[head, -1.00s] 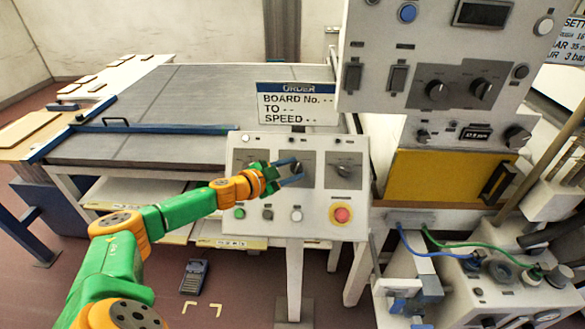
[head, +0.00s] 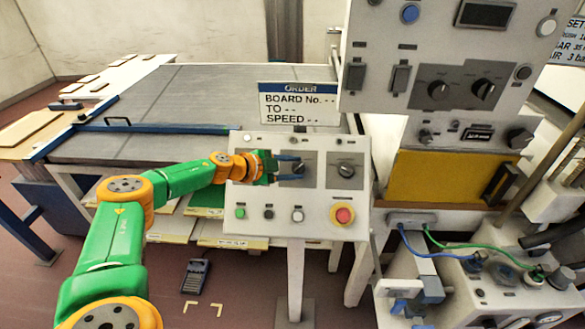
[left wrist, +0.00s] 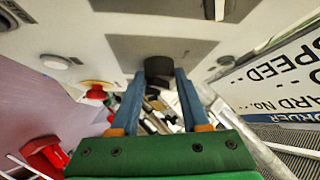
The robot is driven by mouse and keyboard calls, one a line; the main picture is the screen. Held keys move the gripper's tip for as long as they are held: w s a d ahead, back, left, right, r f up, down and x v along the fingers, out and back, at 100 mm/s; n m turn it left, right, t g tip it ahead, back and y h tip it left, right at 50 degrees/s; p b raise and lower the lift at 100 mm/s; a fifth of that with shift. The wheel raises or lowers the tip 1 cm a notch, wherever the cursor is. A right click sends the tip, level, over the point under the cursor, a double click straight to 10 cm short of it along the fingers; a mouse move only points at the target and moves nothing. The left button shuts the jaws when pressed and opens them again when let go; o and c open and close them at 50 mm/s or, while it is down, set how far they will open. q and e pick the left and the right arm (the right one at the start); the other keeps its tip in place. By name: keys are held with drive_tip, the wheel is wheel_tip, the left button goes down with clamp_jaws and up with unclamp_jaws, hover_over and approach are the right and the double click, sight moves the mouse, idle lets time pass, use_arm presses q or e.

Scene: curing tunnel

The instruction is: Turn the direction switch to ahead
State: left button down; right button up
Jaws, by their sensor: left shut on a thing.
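The white control panel (head: 330,205) stands on a post in front of the conveyor. It carries a row of dark rotary knobs on grey plates. The knob's markings cannot be read, and the panel's left plate is partly hidden by my arm. The right knob (head: 346,171) is free. My right gripper is not in view.
Below the knobs are small buttons and a red stop button (head: 343,215) on a yellow ring. An order sign (head: 297,104) stands above the panel. A larger machine cabinet (head: 425,60) rises at the upper right.

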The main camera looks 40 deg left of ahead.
use_arm(q)
drive_tip(key=c, duration=0.5)
unclamp_jaws()
drive_tip(key=shift+o, duration=0.6)
drive_tip(key=shift+w, duration=0.15)
drive_tip(key=v, duration=0.7)
drive_tip(key=shift+f, duration=0.1)
